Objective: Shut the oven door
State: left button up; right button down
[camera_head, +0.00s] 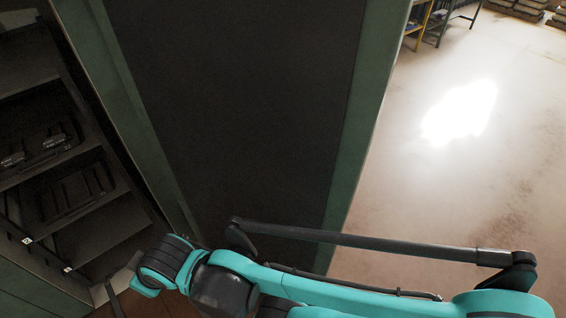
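The oven door (235,90) is a tall dark panel with a green frame. It stands open in the middle of the head view, angled away from the oven (25,285) at the left. The oven's dark inside, with several shelves, is exposed. My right arm comes in from the lower right and reaches left across the bottom, in front of the door's lower part. Its wrist end is near the oven's opening. My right gripper (118,290) shows only in part at the lower left, and its fingers are unclear. My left gripper is out of view.
Dark shelf trays (75,190) with small metal parts above them sit inside the oven. Pale floor (480,190) to the right of the door is clear. A yellow and dark rack (435,18) and stacked goods (520,8) stand far off at the top right.

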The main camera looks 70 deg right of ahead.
aim_at(266, 111)
jog(key=k+l, duration=0.2)
jog(key=k, duration=0.25)
jog(key=k+l, duration=0.2)
jog(key=k, duration=0.25)
jog(key=k+l, duration=0.2)
jog(key=k, duration=0.25)
jog(key=k+l, duration=0.1)
jog(key=l, duration=0.5)
jog(key=k+l, duration=0.1)
jog(key=l, duration=0.45)
jog(key=k+l, duration=0.1)
jog(key=l, duration=0.5)
jog(key=k+l, duration=0.1)
jog(key=l, duration=0.7)
jog(key=i+l+u, duration=0.15)
